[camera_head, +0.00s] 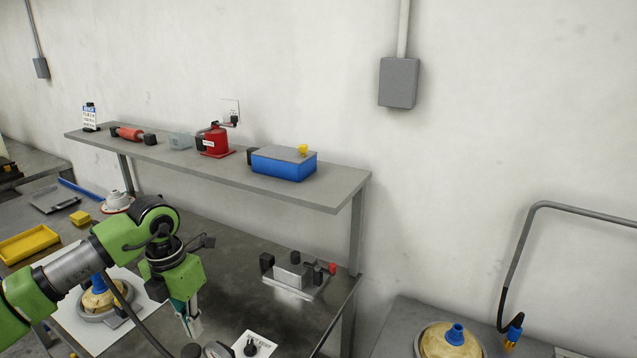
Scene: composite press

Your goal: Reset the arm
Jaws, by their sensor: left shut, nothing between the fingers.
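My left arm, green and grey, comes in from the left over the workbench. Its gripper (193,322) points down above the grey bench top (225,265), near the front edge. It is shut, with nothing seen between its fingers. My right gripper is not in view. A tan round part with a blue neck (99,298) sits on a white sheet (95,332) behind my left arm, partly hidden by it.
A raised shelf (334,190) holds a blue box (283,166), a red device (215,142) and a red roller (129,133). A metal fixture (295,277) stands right of my gripper. A yellow tray (28,245) lies left. Another tan part (449,342) stands lower right.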

